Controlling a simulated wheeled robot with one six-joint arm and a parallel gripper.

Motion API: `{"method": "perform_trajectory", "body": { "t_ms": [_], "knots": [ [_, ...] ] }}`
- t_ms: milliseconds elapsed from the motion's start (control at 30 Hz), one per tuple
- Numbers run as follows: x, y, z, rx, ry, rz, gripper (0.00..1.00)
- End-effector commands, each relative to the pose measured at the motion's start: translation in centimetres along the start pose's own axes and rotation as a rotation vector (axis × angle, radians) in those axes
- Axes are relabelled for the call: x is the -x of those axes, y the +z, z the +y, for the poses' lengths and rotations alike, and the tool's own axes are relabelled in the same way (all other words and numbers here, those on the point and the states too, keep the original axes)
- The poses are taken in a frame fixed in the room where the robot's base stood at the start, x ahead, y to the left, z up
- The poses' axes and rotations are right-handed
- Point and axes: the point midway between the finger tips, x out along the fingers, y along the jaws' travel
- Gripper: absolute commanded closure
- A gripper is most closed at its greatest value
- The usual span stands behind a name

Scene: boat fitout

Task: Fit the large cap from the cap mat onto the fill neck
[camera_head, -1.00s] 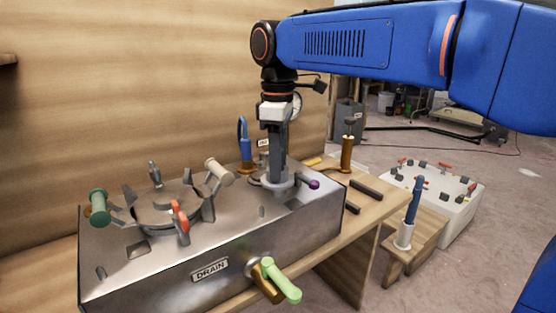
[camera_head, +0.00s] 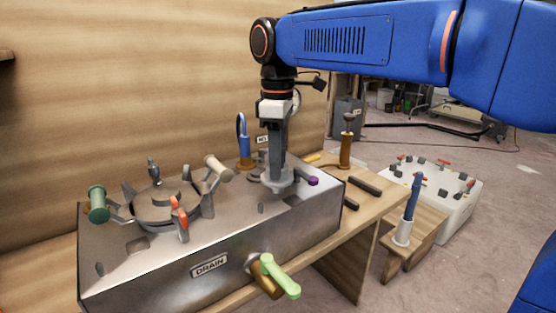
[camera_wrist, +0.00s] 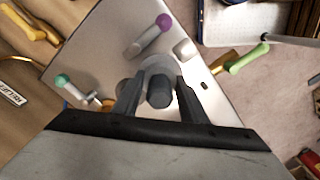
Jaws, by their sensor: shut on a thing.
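My gripper (camera_head: 277,170) points down over the top of the metal tank (camera_head: 225,235), toward its right end. It is shut on a grey round cap (camera_head: 278,186), low at the tank top. In the wrist view the cap (camera_wrist: 160,66) sits between my fingers (camera_wrist: 159,88), with a dark round knob (camera_wrist: 160,93) at its middle. I cannot make out the fill neck apart from the cap, or whether the cap touches it. I cannot pick out the cap mat with certainty.
A purple-ended lever (camera_head: 313,181) is close right of the cap. A round hatch (camera_head: 163,203) with handles stands left on the tank. A blue-bodied fitting (camera_head: 244,146) stands behind. A green-handled valve (camera_head: 278,275) sticks out in front. A white tray (camera_head: 458,200) stands right.

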Motion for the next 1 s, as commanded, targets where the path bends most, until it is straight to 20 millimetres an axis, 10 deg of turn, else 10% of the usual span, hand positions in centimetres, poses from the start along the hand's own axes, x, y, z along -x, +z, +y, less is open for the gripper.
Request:
{"method": "perform_trajectory", "body": {
  "t_ms": [1000],
  "knots": [
    [-1.3, 0.0, 0.0, 0.0, 0.0, 0.0, 0.85]
  ]
}}
